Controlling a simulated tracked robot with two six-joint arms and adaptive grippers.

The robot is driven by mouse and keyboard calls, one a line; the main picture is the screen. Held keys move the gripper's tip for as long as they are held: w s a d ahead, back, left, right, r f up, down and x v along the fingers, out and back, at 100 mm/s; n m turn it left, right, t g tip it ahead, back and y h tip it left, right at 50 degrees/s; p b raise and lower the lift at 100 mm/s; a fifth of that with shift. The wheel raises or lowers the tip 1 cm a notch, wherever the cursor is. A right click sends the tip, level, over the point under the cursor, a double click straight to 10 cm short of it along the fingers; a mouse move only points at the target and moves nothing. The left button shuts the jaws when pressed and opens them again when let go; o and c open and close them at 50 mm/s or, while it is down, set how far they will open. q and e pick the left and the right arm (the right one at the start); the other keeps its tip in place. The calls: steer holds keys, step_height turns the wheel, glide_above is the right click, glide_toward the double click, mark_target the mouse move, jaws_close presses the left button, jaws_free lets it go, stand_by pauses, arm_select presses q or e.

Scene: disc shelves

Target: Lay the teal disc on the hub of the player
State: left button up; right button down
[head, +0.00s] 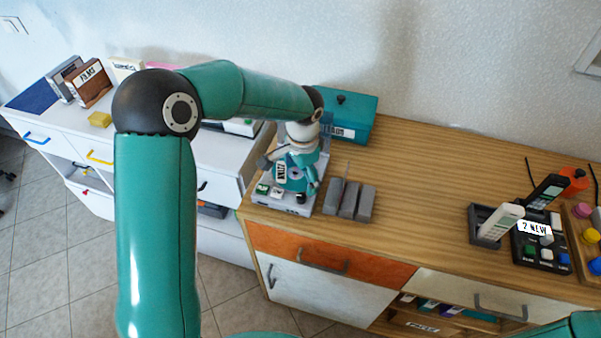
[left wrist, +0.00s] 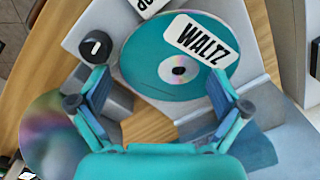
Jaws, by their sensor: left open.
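The teal disc (left wrist: 150,72) with a white WALTZ label lies on the grey player (left wrist: 256,38) in the left wrist view. A dark and pale centre shows at the disc's hole; I cannot tell whether it is fully down on the hub. A black knob (left wrist: 95,46) is beside the disc. My left gripper (left wrist: 150,104) is open, its two fingers spread at the disc's near edge with nothing held. In the head view my left gripper (head: 296,178) is over the player (head: 288,207) and hides much of it. My right gripper is out of view.
Another shiny disc (left wrist: 48,122) shows at the lower left of the wrist view. Grey slotted blocks (head: 348,213) stand right of the player, a teal box (head: 352,108) behind it. The middle of the wooden top (head: 425,185) is clear.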

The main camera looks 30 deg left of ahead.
arm_select(q)
steer(key=shift+c, duration=0.2)
steer(key=shift+s, duration=0.1)
steer(key=c, duration=1.5)
steer(key=shift+o, duration=0.2)
steer(key=shift+w+a, duration=0.15)
steer(key=shift+w, duration=0.6)
steer(key=shift+c, duration=0.5)
steer(key=o, duration=1.2)
steer(key=shift+w+f, duration=0.15)
steer(key=shift+w, duration=0.05)
